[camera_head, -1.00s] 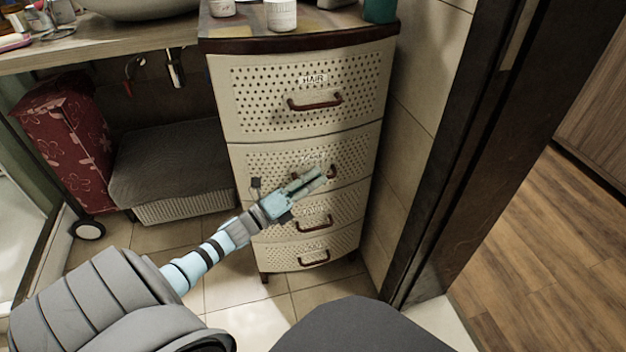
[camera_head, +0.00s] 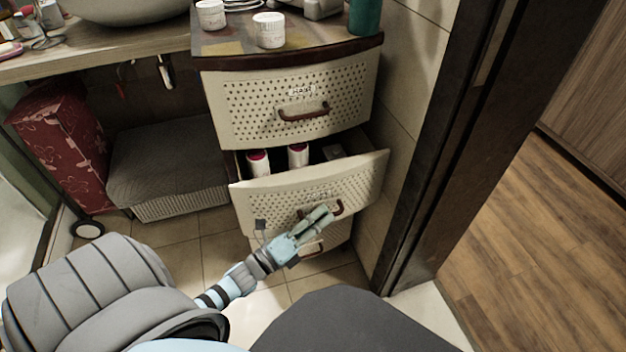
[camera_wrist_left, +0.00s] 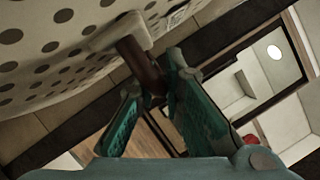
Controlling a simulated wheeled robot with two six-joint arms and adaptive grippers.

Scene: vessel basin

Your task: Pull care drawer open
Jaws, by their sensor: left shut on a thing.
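The second drawer (camera_head: 355,177) of the cream perforated cabinet is partly open, with its front standing out from the cabinet. Its label is mostly hidden and cannot be read. Inside it, two white bottles with red caps show, one at the left (camera_head: 259,165) and one in the middle (camera_head: 298,156). My left gripper (camera_head: 322,216) is at the drawer's brown handle (camera_head: 337,209), shut on it. The wrist view shows the handle (camera_wrist_left: 141,66) between the two green fingers (camera_wrist_left: 160,100). My right gripper is in no view.
The closed top drawer (camera_head: 340,99) is labelled HAIR. White jars (camera_head: 269,31) and a green container (camera_head: 364,16) stand on the cabinet. A grey cushioned basket (camera_head: 168,165) and a red box (camera_head: 66,145) are at the left. A dark door frame (camera_head: 445,130) is close at the right.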

